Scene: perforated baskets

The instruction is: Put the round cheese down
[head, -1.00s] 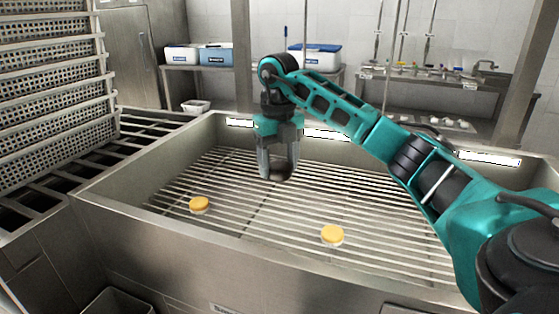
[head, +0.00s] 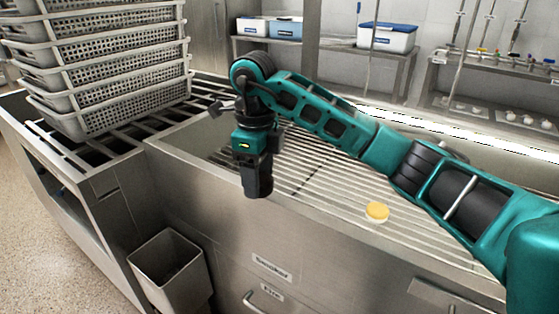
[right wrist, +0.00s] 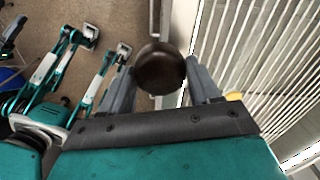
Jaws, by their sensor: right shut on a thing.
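The round cheese (right wrist: 160,68) is dark brown and sits between the two fingers of my right gripper in the right wrist view. The right gripper (head: 257,185) is shut on it and points down. In the head view its fingers overlap the front rim of the metal grill trough (head: 205,150), and the cheese cannot be made out there. The wrist view shows the trough's edge and slats to the right of the cheese and floor to its left. My left gripper is not in the head view.
A yellow-topped round piece (head: 377,211) lies on the slats. A stack of perforated baskets (head: 105,75) stands on a dark rack at the left. An open metal bin (head: 170,272) stands on the floor in front. Teal arm-like parts (right wrist: 70,60) show in the wrist view.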

